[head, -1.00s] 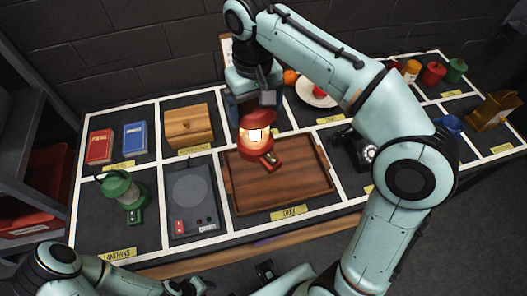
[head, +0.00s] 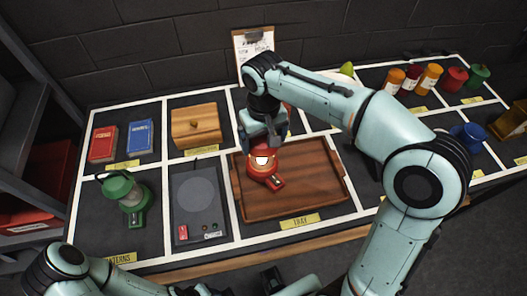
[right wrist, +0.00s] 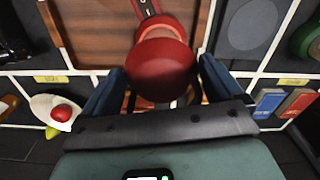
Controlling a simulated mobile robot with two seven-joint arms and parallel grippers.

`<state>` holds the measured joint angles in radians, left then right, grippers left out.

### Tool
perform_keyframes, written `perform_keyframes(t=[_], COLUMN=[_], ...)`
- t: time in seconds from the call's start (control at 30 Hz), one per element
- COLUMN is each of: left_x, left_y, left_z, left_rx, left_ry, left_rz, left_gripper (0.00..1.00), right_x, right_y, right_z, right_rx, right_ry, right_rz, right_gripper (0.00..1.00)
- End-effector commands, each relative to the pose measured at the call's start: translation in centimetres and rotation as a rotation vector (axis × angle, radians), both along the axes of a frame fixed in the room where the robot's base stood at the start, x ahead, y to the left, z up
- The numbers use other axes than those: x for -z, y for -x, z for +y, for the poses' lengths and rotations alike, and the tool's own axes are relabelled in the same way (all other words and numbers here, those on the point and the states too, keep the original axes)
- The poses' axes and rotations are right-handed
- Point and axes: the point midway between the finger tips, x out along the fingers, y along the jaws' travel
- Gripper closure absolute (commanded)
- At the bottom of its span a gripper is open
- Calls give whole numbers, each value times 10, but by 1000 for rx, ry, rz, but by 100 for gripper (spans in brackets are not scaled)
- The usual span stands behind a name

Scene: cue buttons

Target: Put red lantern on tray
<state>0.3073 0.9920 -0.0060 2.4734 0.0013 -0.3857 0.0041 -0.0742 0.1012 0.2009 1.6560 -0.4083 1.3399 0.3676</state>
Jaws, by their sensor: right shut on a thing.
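The red lantern (head: 258,172), with a bright glowing window, is held in my right gripper (head: 264,140), which is shut on its upper part from above. It is over the left part of the brown wooden tray (head: 318,190); I cannot tell whether its base touches the tray. In the right wrist view the lantern's red top (right wrist: 162,68) sits between the fingers, with the tray (right wrist: 95,35) beyond it. My left arm shows at the lower left of the head view, but its gripper is not clearly visible.
A green lantern (head: 126,192) stands at the left, and a dark panel with a round disc (head: 196,195) lies left of the tray. A wooden box (head: 195,126), red book (head: 102,144) and blue book (head: 140,137) sit behind. Several jars stand at the back right. The tray's right side is clear.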

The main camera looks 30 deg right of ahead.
Motion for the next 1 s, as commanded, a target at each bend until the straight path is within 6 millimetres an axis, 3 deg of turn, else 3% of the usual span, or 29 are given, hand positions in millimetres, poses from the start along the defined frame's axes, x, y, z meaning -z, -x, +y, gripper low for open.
perform_keyframes(t=[0.17,0.43,0.87,0.9,1.0], left_x=[2,9,11,11,10], left_y=[1,4,5,5,5], left_z=[0,0,0,0,0], left_rx=[0,0,0,0,0], left_ry=[0,0,-1,-1,-1], left_rz=[1,3,5,5,5], left_gripper=[57,57,57,57,57], right_x=[12,48,54,55,54], right_y=[-1,0,0,0,0], right_z=[0,0,0,0,0], right_rx=[1,1,1,1,1], right_ry=[0,-1,-1,0,0], right_rz=[-2,0,-2,0,0], right_gripper=[90,90,90,0,0])
